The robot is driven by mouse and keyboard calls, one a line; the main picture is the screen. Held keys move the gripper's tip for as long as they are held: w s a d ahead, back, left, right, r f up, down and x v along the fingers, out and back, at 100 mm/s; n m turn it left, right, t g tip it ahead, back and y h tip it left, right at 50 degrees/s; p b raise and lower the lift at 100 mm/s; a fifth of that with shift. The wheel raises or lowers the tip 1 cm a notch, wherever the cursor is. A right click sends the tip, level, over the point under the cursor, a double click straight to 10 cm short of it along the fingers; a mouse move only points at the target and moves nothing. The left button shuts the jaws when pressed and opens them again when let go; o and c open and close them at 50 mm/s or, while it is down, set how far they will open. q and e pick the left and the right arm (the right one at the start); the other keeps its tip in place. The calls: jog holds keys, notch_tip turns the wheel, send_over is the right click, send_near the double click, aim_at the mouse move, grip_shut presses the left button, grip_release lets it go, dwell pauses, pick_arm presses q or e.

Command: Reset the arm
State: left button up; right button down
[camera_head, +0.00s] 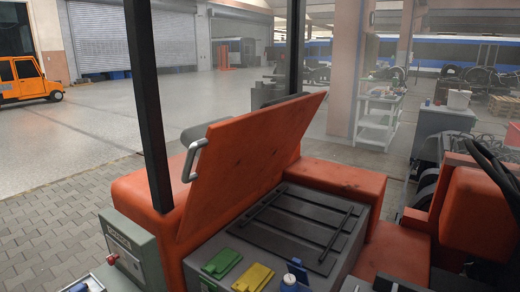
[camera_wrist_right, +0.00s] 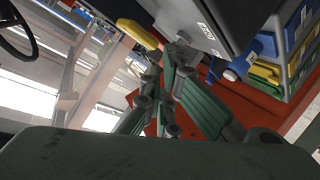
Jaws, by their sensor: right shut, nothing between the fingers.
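My right gripper (camera_wrist_right: 174,62) shows in the right wrist view, with its green-grey fingers drawn together and nothing between them. A grey box edge and an orange surface (camera_wrist_right: 257,111) lie behind and beside the fingers; I cannot tell how far away they are. I cannot clearly make out the right gripper in the head view. My left gripper is in neither view.
An orange vehicle's raised cover (camera_head: 250,165) stands open over a grey box with a dark slatted top (camera_head: 290,232). Green (camera_head: 222,263) and yellow (camera_head: 253,277) flaps are at its front. A black post (camera_head: 148,100) rises beside the cover. Open floor (camera_head: 90,130) lies behind left.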

jog(key=s+a+f+m+g+y, duration=0.1)
jog(key=s+a+f+g+y, duration=0.1)
jog(key=s+f+g, duration=0.65)
jog(key=s+a+f+m+g+y, duration=0.15)
jog(key=s+f, duration=0.45)
jog(key=s, duration=0.7)
notch_tip(320, 180, down, 27)
jog(key=s+a+n+g+b, duration=0.1)
jog(key=s+g, duration=0.1)
jog(key=s+d+f+g+b, duration=0.1)
jog(key=s+d+f, duration=0.1)
jog(key=s+f, duration=1.5)
jog(key=shift+d+f, duration=0.2)
jog(key=shift+d, duration=0.2)
